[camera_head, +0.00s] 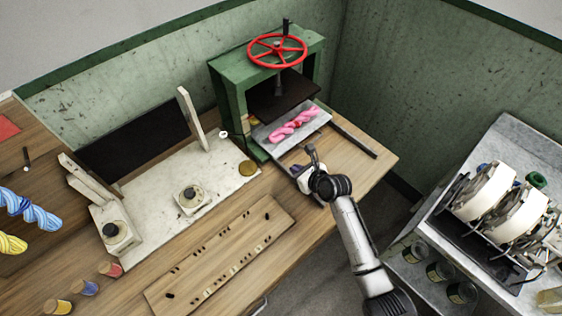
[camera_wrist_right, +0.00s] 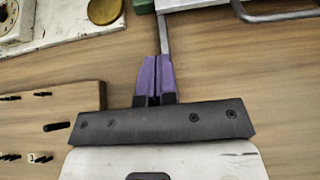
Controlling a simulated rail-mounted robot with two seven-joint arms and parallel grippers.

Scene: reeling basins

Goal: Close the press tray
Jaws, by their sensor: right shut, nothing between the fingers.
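The green press (camera_head: 230,110) with a red handwheel (camera_head: 277,51) stands at the back of the table. Its grey press tray (camera_head: 263,134) is slid out in front, below the dark pressing plate (camera_head: 285,97). A twisted pink skein (camera_head: 295,124) lies on the tray. My right gripper (camera_head: 296,169) is in front of the tray, low over the table. In the right wrist view its purple fingers (camera_wrist_right: 154,78) are shut and empty, beside the end of a metal rail (camera_wrist_right: 165,35). A metal handle bar (camera_wrist_right: 275,16) shows at the upper right. My left gripper is not in view.
A dark rail (camera_head: 353,141) sticks out to the right of the tray. A wooden peg board (camera_head: 220,255) lies at the front, and a pale basin bench (camera_head: 160,190) stands left. A machine with white reels (camera_head: 485,190) is at the right. Bare wood surrounds the gripper.

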